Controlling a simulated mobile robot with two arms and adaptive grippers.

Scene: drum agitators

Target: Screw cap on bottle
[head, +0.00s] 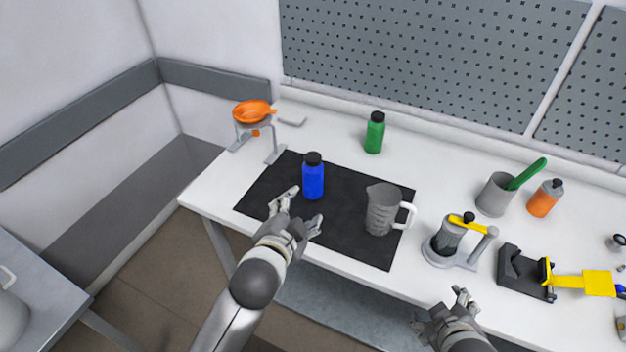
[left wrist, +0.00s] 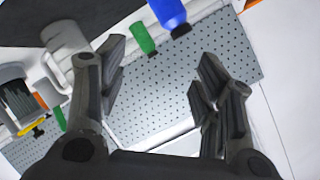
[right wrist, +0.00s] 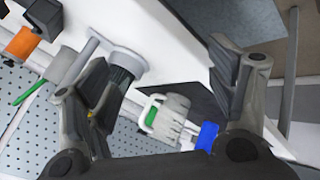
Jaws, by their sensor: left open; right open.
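A blue bottle (head: 313,182) stands upright on the black mat (head: 340,222), with a black cap (head: 313,158) on its top. How tightly the cap sits cannot be told. The bottle also shows in the left wrist view (left wrist: 170,14) and in the right wrist view (right wrist: 207,136). My left gripper (head: 300,209) is open and empty just in front of the bottle, apart from it. My right gripper (head: 440,312) is open and empty at the table's front edge, right of the mat. It also shows in the right wrist view (right wrist: 165,75).
A grey measuring jug (head: 380,211) stands on the mat right of the bottle. A green bottle (head: 375,133) stands behind. An orange funnel on a stand (head: 254,112) is at the left. A drum agitator (head: 450,238), grey cup (head: 496,195) and orange bottle (head: 545,198) are at the right.

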